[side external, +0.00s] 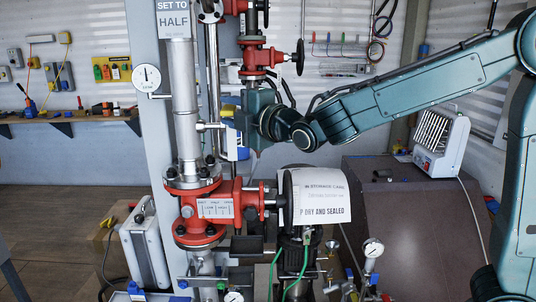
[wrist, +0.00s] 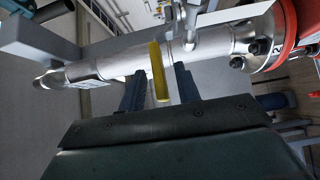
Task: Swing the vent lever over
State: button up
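The vent lever (wrist: 158,72) shows in the wrist view as a narrow yellow bar, near a small branch fitting (wrist: 190,38) on the silver pipe (wrist: 130,60). My gripper (wrist: 161,84) has its two dark fingers apart, one on each side of the yellow bar, with a visible gap on both sides. How deep the bar sits between the fingers is hard to tell. In the side view my gripper (side external: 238,128) is level with the small branch fitting (side external: 211,126), to the right of the vertical pipe; the yellow bar cannot be made out clearly there.
A smaller red valve (side external: 259,58) is above my gripper. A round gauge (side external: 147,78) is on the left. A grey post (side external: 150,150) stands behind the pipe.

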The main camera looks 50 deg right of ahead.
jog(key=shift+w, duration=1.5)
grip_shut()
